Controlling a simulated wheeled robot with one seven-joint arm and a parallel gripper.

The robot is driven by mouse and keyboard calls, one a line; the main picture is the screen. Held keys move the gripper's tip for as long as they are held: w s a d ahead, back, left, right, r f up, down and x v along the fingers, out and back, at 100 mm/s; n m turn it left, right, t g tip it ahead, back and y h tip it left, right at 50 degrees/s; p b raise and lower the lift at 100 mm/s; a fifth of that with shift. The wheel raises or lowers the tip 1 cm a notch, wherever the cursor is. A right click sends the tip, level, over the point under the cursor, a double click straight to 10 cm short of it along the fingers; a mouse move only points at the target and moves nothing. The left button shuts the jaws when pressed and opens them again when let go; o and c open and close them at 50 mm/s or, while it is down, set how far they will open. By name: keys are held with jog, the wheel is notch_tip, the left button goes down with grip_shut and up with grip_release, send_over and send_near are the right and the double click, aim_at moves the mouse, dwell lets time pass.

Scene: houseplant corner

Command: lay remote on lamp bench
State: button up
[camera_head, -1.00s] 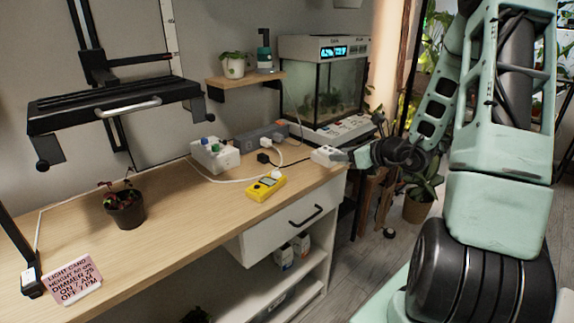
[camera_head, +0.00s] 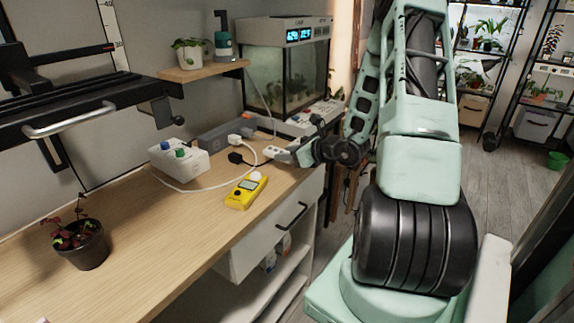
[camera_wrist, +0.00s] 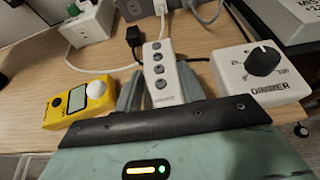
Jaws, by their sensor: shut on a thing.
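My gripper (camera_wrist: 160,92) is shut on the remote (camera_wrist: 158,70), a slim white bar with several grey buttons, in the wrist view. The remote points away from me, its near end between the two grey fingers. In the head view, my gripper (camera_head: 291,154) and the remote (camera_head: 274,152) are at the right end of the wooden lamp bench (camera_head: 150,238), over its top. I cannot tell whether the remote touches the wood. The bench top also shows in the wrist view (camera_wrist: 205,75).
A yellow meter (camera_head: 240,195) lies near the bench's front edge. A white dimmer box (camera_wrist: 262,75) is close right of my gripper in the wrist view. A white socket box (camera_head: 180,160), power strip and cables lie behind. A potted plant (camera_head: 85,250) stands left; bare wood lies between.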

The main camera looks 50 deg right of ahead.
aim_at(288, 171)
jog(key=shift+f, duration=1.85)
jog(key=shift+f+b, duration=0.2)
jog(key=shift+b, duration=0.15)
jog(key=o, duration=1)
jog(key=shift+r, duration=0.1)
